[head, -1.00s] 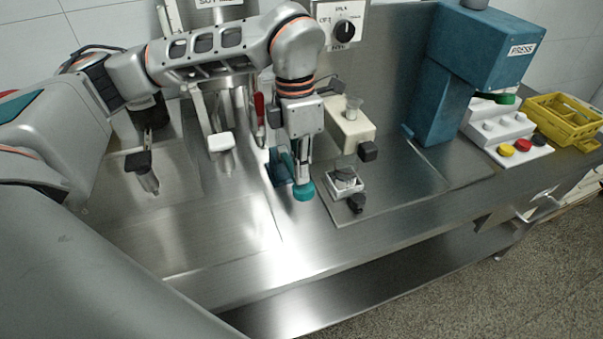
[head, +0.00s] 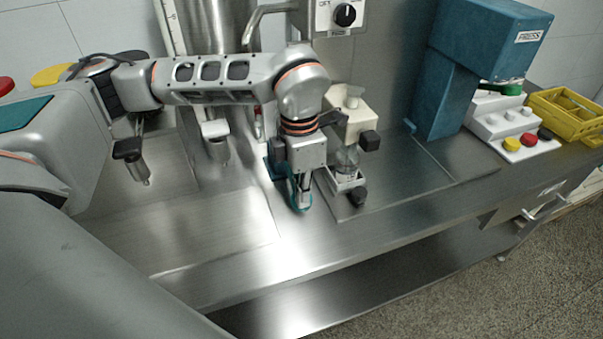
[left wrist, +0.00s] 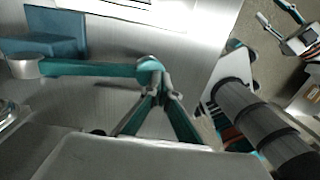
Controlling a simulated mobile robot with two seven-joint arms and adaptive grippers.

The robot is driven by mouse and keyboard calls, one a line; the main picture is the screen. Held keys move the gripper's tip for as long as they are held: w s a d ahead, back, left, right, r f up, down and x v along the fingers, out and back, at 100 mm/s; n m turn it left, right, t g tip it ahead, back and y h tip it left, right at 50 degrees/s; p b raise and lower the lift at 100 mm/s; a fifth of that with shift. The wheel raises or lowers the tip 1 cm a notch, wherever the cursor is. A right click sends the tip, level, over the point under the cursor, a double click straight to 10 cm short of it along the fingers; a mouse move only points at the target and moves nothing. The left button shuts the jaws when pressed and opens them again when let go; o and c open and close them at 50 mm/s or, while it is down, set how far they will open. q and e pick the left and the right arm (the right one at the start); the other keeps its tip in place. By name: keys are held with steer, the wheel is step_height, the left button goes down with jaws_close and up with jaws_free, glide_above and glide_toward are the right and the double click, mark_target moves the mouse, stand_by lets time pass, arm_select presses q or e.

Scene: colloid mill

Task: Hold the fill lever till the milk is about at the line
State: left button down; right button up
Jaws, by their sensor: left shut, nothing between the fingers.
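In the head view the blue block (head: 278,165) is partly behind my left gripper (head: 300,200), and the lever is mostly hidden. My left gripper, also in the wrist view (left wrist: 157,92), is shut and empty, its tips at the lever's rounded end; firm contact is unclear. A white strip with marks (head: 170,28) stands beside a steel cylinder (head: 208,28). I cannot make out a milk level. My right gripper (left wrist: 277,18) appears open, away from the bench.
Right of my left gripper stand a cream unit (head: 350,118) with black knobs and a clear vessel (head: 346,162) below. A blue press (head: 440,95), a white button box (head: 505,125) and a yellow crate (head: 565,115) are farther right. The bench front (head: 215,240) is clear.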

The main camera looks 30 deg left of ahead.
arm_select(q)
steer(key=shift+f, duration=0.25)
steer(key=shift+t, duration=0.3)
arm_select(e)
steer(key=shift+s+f, duration=0.1)
arm_select(q)
steer(key=shift+f, duration=0.1)
steer(key=shift+s+f+y, duration=0.1)
steer(key=shift+y, duration=0.2)
stand_by(2.1)
stand_by(0.5)
